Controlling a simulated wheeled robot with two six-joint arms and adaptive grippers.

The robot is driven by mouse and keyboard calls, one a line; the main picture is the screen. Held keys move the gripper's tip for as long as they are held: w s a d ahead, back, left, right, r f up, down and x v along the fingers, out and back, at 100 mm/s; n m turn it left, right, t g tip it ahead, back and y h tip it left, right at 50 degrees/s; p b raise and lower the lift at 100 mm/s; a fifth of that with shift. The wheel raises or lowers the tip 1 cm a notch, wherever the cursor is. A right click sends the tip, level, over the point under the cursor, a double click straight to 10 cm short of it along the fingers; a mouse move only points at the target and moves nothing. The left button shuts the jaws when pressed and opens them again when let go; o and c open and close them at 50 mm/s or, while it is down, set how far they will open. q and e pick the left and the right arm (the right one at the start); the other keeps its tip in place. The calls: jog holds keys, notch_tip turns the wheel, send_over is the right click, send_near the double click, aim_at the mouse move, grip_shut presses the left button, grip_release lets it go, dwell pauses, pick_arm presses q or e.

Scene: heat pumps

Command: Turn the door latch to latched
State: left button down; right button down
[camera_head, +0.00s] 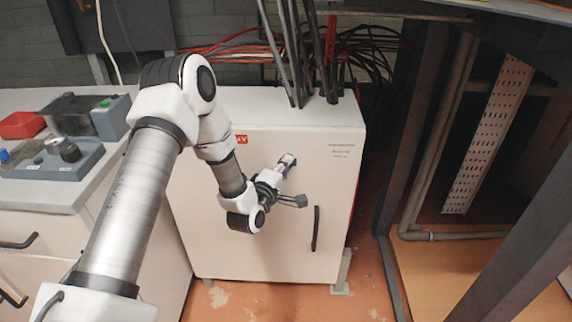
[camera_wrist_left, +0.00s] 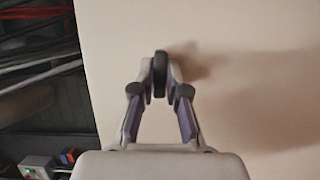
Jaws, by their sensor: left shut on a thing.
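The pale cabinet door (camera_head: 272,235) faces me in the head view. My left gripper (camera_head: 300,200) is at the door, just left of the upper end of a black vertical bar handle (camera_head: 316,228). In the left wrist view my left gripper (camera_wrist_left: 160,85) is shut on a small dark latch (camera_wrist_left: 160,70), which lies between the fingertips and points up the picture. The latch cannot be made out clearly behind the gripper in the head view. My right gripper is not in view.
A worktop (camera_head: 40,190) with a grey device (camera_head: 55,160) and a red tray (camera_head: 22,125) stands to the left. Dark pipes (camera_head: 297,50) rise from the cabinet's top. A dark frame post (camera_head: 412,130) stands to the right. Orange floor shows below.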

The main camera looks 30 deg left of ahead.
pick_arm(q)
jog(key=shift+w+d+r+m+g+y+p, duration=0.1)
jog(key=shift+m+g+y+p, duration=0.8)
jog(key=shift+m+p, duration=1.1)
jog(key=shift+d+r+m+g+y+p, duration=0.1)
jog(key=shift+m+g+y+p, duration=0.4)
jog(key=shift+m+g+p, duration=1.1)
jog(key=shift+w+r+m+g+y+p, duration=0.1)
jog(key=shift+m+g+y+p, duration=0.55)
jog(key=shift+m+p, duration=1.75)
jog(key=shift+m+b, duration=0.4)
jog(key=shift+m, duration=0.1)
jog(key=c, duration=1.2)
grip_release()
jog(key=shift+f, duration=0.1)
jog(key=shift+s, duration=0.1)
jog(key=v, duration=1.2)
jog(key=shift+f, duration=0.1)
